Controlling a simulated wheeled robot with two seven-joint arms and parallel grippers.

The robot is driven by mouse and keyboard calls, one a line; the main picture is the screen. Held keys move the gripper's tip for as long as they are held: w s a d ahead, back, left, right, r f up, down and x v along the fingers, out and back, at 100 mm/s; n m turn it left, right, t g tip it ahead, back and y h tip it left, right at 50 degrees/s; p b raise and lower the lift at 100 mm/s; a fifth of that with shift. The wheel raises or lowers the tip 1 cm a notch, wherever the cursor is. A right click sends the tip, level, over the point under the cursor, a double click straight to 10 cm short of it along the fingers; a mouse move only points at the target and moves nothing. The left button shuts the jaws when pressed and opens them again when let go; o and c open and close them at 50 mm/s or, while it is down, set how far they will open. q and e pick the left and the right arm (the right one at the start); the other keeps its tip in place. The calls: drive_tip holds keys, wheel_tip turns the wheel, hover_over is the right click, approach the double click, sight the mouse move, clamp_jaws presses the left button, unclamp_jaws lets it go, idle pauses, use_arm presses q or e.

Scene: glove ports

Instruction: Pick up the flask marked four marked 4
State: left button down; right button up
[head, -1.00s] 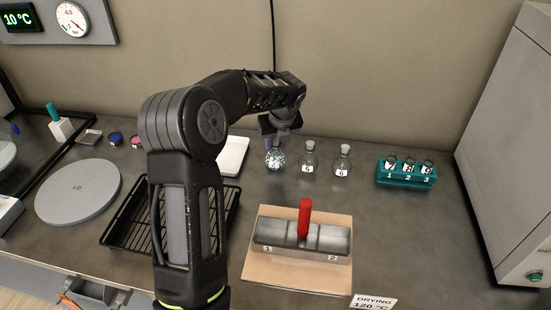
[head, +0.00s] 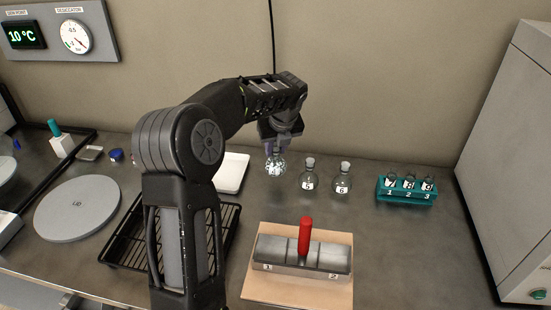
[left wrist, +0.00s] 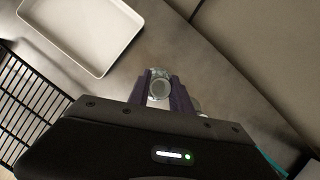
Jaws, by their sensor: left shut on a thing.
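A round glass flask (head: 275,166) with pale speckled contents is in my left gripper (head: 277,149) in the head view, left of two other flasks. The left gripper is shut on its neck from above. The left wrist view shows the flask's round top (left wrist: 160,87) between the two purple fingertips. I cannot read its mark now, and cannot tell for sure whether it is clear of the bench. The flask marked 5 (head: 309,176) and the flask marked 6 (head: 343,180) stand upright to its right. My right gripper is not in view.
A white tray (head: 233,172) and a black wire rack (head: 128,245) lie left of the flasks. A metal block with a red handle (head: 305,238) sits on a board in front. A teal rack (head: 406,192) stands right. A large grey cabinet (head: 510,150) bounds the right side.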

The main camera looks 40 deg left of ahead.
use_arm(q)
wheel_tip(320, 180, up, 6)
drive_tip(key=shift+f, duration=0.1)
idle(0.7)
